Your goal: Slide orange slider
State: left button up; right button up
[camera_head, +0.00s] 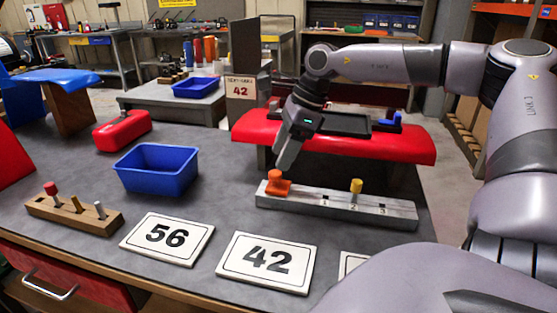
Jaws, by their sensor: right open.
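The orange slider (278,187) sits at the left end of a long grey block (385,209) on the table. The block has marks 2 and 3 further right, and a yellow-topped peg (356,187) stands near the 2. My right gripper (284,168) points down just above and behind the orange slider, its fingertips very close to it. Its jaws are open, seen mostly side-on. Whether the fingertips touch the slider I cannot tell. My left gripper is out of view.
A red padded bench (400,146) stands behind the block. A blue bin (157,169), a red box (122,131) and a wooden peg block (75,214) are on the left. My right arm fills the right side.

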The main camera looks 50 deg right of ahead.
jog(key=shift+v, duration=1.55)
